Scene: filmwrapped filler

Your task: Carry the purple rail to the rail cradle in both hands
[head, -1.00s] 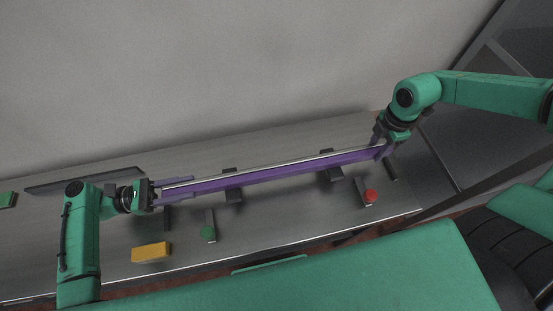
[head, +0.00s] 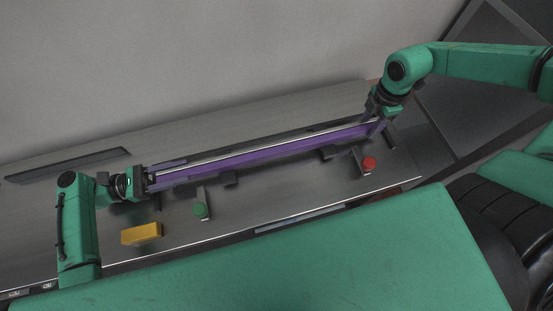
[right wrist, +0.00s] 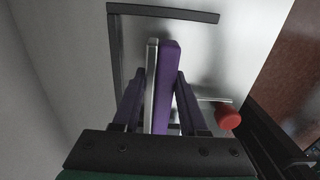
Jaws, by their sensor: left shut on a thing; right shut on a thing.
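The purple rail (head: 262,155), long and straight with a pale strip along one side, spans between my two grippers over the grey table. My left gripper (head: 164,177) is shut on its left end. My right gripper (head: 373,128) is shut on its right end. In the right wrist view the rail (right wrist: 168,80) runs away between the fingers of the right gripper (right wrist: 158,95). Dark blocks (head: 230,181) show below the rail and are partly hidden by it; they may be the rail cradle. I cannot tell whether the rail touches them.
A yellow block (head: 141,233) lies at front left. A dark flat bar (head: 68,164) lies at back left. A wall (head: 200,60) rises behind the table.

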